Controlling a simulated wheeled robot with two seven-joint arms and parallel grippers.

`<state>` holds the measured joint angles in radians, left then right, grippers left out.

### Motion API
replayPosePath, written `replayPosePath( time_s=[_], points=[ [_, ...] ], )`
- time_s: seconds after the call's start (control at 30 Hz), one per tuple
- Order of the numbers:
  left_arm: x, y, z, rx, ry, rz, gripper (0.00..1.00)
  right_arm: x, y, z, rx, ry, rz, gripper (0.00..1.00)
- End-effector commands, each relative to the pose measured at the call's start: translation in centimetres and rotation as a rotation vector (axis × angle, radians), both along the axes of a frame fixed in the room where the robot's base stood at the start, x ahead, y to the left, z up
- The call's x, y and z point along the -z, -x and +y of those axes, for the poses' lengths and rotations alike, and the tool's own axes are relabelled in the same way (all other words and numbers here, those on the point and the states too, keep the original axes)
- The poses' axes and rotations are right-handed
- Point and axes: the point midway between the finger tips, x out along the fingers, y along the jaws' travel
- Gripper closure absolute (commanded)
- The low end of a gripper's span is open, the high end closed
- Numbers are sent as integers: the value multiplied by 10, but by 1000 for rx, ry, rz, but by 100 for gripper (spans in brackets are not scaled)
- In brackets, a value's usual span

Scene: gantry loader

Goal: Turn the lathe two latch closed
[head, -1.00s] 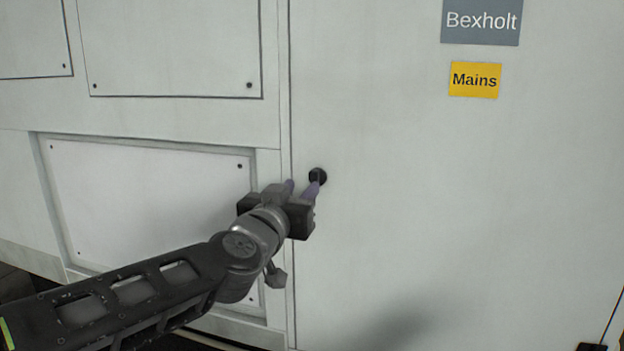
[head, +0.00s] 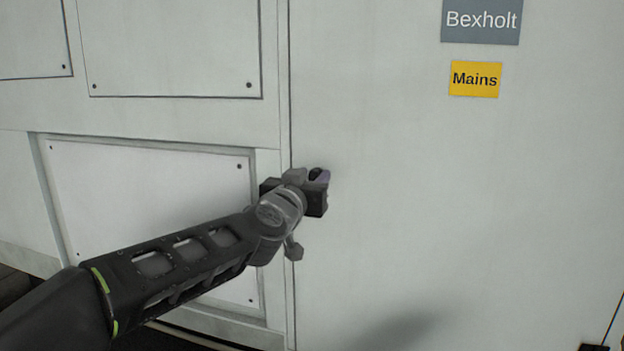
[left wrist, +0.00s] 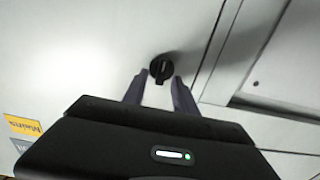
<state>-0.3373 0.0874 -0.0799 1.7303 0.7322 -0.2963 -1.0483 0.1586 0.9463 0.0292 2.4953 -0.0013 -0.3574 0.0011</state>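The latch is a small round black knob on the pale cabinet door. In the head view, its dark edge (head: 316,172) shows just past my left gripper (head: 311,177), which covers most of it. In the left wrist view, the latch (left wrist: 161,68) shows whole, with a narrow raised bar across its face. My left gripper (left wrist: 157,82) is open, its two dark fingers pointing at the door on either side of the latch. I cannot tell whether the fingers touch the knob. My right gripper is not in view.
The door (head: 450,220) is flat and carries a grey "Bexholt" sign (head: 481,21) and a yellow "Mains" label (head: 475,79). A vertical seam runs left of the latch, with framed panels (head: 150,195) beyond it. The door right of the latch is clear.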

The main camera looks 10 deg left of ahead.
Motion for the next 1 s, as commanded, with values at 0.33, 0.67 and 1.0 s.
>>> replayPosePath(
  time_s=[0.33, 0.67, 1.0],
  points=[
    [0, -1, 0, 0, 0, 1, 74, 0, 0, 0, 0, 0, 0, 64],
    [0, -1, 0, 0, 0, 0, 100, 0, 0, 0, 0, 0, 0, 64],
    [0, -1, 0, 0, 0, 0, 100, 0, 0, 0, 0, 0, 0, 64]
  ],
)
